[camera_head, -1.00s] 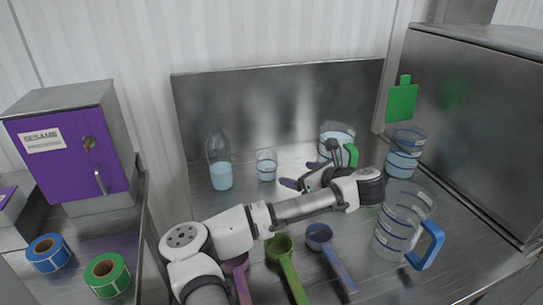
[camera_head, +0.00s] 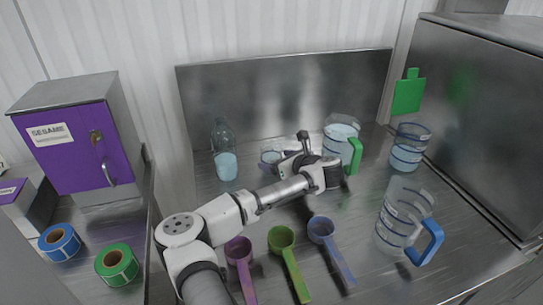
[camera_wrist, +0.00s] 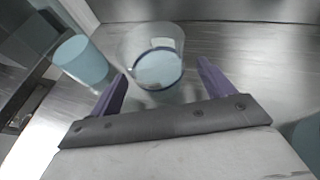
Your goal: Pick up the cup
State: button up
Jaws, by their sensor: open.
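A small clear cup (camera_wrist: 157,64) with a blue ring and pale blue contents stands upright on the steel counter. In the wrist view it is just beyond and between the two purple fingers of my gripper (camera_wrist: 163,85). The fingers are spread and do not visibly close on it. In the head view the cup (camera_head: 268,158) is partly hidden behind my gripper (camera_head: 290,153), which reaches it from the right and front.
A clear bottle with pale blue liquid (camera_head: 226,165) stands left of the cup. A green-handled pitcher (camera_head: 340,140), a jug (camera_head: 408,148) and a blue-handled pitcher (camera_head: 396,220) stand to the right. Purple, green and blue scoops (camera_head: 322,230) lie in front. A steel panel (camera_head: 285,90) rises behind.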

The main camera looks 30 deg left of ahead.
aim_at(271, 158)
jog(key=shift+p+x, duration=0.35)
jog(key=shift+x, duration=1.2)
jog(key=shift+c, duration=0.3)
jog(key=c, duration=1.1)
jog(key=shift+r, duration=0.2)
jog(key=shift+r+b, duration=2.35)
jog(key=shift+r, duration=7.45)
